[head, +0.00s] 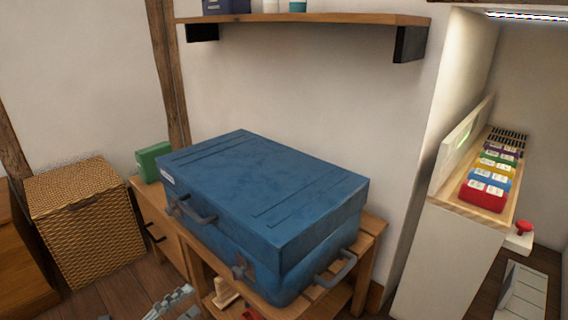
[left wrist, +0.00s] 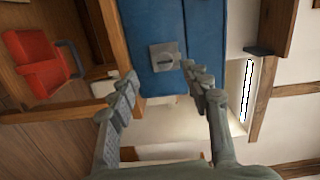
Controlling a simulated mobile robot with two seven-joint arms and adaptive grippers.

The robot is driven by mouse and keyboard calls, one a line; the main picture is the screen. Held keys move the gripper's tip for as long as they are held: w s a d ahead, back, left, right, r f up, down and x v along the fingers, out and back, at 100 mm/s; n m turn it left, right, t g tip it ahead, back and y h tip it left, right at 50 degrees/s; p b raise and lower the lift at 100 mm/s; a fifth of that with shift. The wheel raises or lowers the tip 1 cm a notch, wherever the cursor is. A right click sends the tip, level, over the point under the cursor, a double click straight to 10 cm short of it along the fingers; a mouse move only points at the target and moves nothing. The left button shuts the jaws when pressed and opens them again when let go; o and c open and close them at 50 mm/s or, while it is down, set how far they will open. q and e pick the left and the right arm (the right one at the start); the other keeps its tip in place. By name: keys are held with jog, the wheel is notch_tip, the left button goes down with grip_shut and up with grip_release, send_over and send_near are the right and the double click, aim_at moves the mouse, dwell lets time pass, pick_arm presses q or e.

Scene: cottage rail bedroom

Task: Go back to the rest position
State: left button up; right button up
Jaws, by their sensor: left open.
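My left gripper (head: 172,303) shows only in part at the bottom edge of the head view, in front of and below the blue case (head: 270,185). In the left wrist view my left gripper (left wrist: 159,73) is open, its two fingers apart with nothing between them. The blue case (left wrist: 215,30) lies beyond the fingertips there, with a grey latch (left wrist: 165,56) on its face. In the head view the case rests on a wooden stand, lid down, with grey handles on its sides. My right gripper is not in view.
A wall shelf (head: 300,19) hangs above the case. A wicker basket (head: 85,215) and a small green box (head: 152,160) are at left. Coloured blocks stand on a ledge (head: 463,208) at right. A red object (left wrist: 38,65) sits below the case in the left wrist view.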

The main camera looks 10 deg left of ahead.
pick_arm(q)
jog(key=s+a+f+n+g+y+p, duration=0.1)
jog(key=a+f+n+g+y+p, duration=0.15)
jog(key=a+f+n+y, duration=0.7)
jog(key=s+d+f+n+g, duration=0.2)
jog(key=s+d+n+g, duration=0.2)
jog(key=s+n, duration=0.2)
jog(key=s+d+f+n+g+y+p, duration=0.1)
jog(key=s+d+n+g, duration=0.3)
jog(key=s, duration=0.5)
jog(key=f+n+g, duration=0.1)
jog(key=n, duration=0.1)
jog(key=shift+s+f+n, duration=0.2)
jog(key=shift+s+n, duration=0.15)
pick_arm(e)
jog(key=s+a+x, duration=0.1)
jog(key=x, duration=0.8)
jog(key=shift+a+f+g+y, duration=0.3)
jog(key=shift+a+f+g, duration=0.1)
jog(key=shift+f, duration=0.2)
pick_arm(q)
jog(key=shift+a+g, duration=0.1)
jog(key=shift+g, duration=0.15)
